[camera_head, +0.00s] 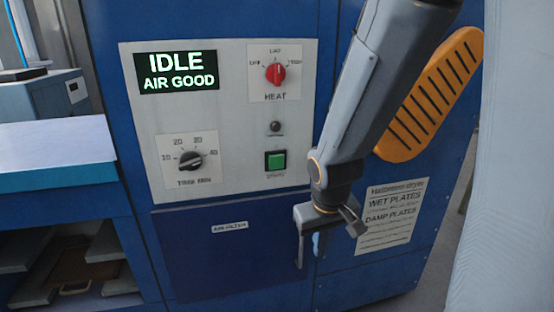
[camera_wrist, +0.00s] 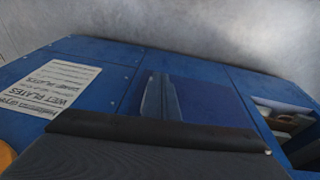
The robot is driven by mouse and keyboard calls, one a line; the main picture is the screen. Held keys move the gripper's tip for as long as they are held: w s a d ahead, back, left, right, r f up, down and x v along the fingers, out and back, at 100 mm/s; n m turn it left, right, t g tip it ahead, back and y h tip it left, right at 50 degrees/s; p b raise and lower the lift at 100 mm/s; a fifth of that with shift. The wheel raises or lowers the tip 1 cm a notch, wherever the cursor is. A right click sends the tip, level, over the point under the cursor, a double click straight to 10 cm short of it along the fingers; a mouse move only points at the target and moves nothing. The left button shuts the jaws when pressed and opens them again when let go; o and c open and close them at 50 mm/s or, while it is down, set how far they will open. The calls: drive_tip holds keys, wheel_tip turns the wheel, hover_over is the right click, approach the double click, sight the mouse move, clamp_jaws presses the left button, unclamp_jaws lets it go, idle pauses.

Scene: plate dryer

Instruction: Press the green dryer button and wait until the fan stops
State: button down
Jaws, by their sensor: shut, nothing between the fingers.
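The green button (camera_head: 275,160) sits in a dark square frame on the white control panel (camera_head: 225,120) of the blue dryer, in the head view. The display (camera_head: 176,71) above left of it reads "IDLE" and "AIR GOOD". A small indicator (camera_head: 275,127) above the button looks dark. My gripper (camera_head: 309,243) is shut and empty, below and to the right of the button and apart from it. In the wrist view the dark gripper body (camera_wrist: 150,150) fills the bottom. The button does not show in the wrist view.
The panel also holds a red heat knob (camera_head: 275,73) and a black timer dial (camera_head: 190,160). An instruction sheet (camera_head: 391,215) is right of my gripper; it also shows in the wrist view (camera_wrist: 50,88). A lower door (camera_head: 215,265) lies below the panel. A workbench (camera_head: 55,150) stands at left.

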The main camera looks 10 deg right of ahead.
drive_tip(key=w+d+r+n+t+p, duration=0.1)
drive_tip(key=w+d+r+t+p, duration=0.2)
drive_tip(key=w, duration=0.5)
drive_tip(key=w+a+r+n+t+y+p, duration=0.3)
drive_tip(key=w+a+r+t+y+p, duration=0.1)
drive_tip(key=a+r+y+p, duration=0.1)
wheel_tip(320, 180, up, 2)
drive_tip(key=y+p, duration=0.1)
drive_tip(key=y, duration=0.2)
drive_tip(key=shift+w+a, duration=0.4)
drive_tip(key=shift+w+r, duration=0.1)
drive_tip(key=b, duration=0.1)
approach(271, 169)
wheel_tip(271, 169, down, 2)
drive_tip(key=a, duration=0.2)
drive_tip(key=shift+w+a, duration=0.15)
drive_tip(key=shift+w, duration=0.95)
drive_tip(key=shift+w, duration=0.1)
drive_tip(key=shift+w+p, duration=0.3)
drive_tip(key=shift+p, duration=0.05)
